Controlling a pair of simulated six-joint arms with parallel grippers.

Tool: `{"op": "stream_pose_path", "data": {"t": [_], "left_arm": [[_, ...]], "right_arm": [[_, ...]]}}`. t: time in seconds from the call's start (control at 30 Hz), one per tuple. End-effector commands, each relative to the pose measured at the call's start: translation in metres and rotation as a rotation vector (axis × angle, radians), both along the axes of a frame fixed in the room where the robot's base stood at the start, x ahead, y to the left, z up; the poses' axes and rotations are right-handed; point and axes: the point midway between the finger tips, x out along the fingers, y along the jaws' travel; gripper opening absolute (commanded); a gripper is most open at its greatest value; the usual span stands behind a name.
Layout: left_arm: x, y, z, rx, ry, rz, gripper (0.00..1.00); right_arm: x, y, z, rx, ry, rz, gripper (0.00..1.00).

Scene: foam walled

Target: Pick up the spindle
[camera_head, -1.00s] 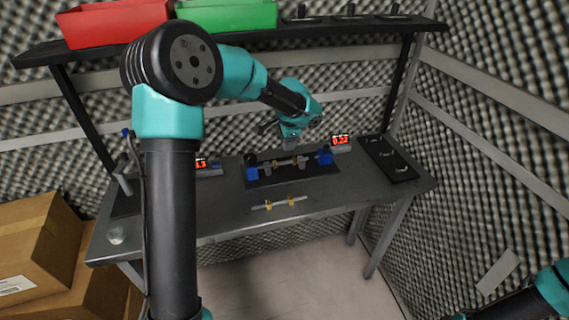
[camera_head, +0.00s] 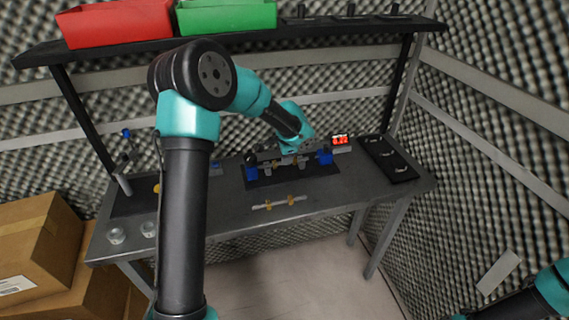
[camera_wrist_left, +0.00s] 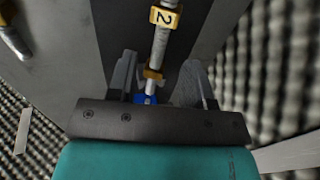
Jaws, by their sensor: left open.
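A metal spindle with gold collars (camera_head: 270,161) rests across the blue supports of a dark fixture (camera_head: 292,177) at the back middle of the bench. In the left wrist view, this spindle (camera_wrist_left: 159,42) runs between the fingers, with a yellow tag marked 2. My left gripper (camera_wrist_left: 160,66) is open, with one finger on each side of the spindle; I cannot tell whether they touch it. In the head view, the left gripper (camera_head: 291,156) is low over the fixture and partly hides the spindle. My right gripper is out of view; only part of its arm shows.
Another spindle (camera_head: 280,202) lies on the bench in front of the fixture. A red digital display (camera_head: 340,141) and a dark tray (camera_head: 389,158) stand to the right. A shelf with red (camera_head: 115,24) and green (camera_head: 226,16) bins is above.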

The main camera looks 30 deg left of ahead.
Motion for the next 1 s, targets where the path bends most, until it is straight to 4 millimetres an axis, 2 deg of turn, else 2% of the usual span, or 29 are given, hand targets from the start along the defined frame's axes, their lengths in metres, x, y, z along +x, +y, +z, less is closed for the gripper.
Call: {"op": "stream_pose_path", "data": {"t": [0.2,0.3,0.8,1.0], "left_arm": [[0.005,0.005,-0.031,-0.001,0.003,-0.001,0.47],[0.006,0.007,-0.039,-0.001,0.002,0.0,0.47],[0.007,0.007,-0.041,-0.001,0.0,-0.001,0.47],[0.007,0.007,-0.041,-0.001,0.0,-0.001,0.29]], "right_arm": [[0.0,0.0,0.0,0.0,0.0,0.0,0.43],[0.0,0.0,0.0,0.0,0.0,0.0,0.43],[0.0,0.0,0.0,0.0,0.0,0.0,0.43],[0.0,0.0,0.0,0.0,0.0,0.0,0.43]]}}
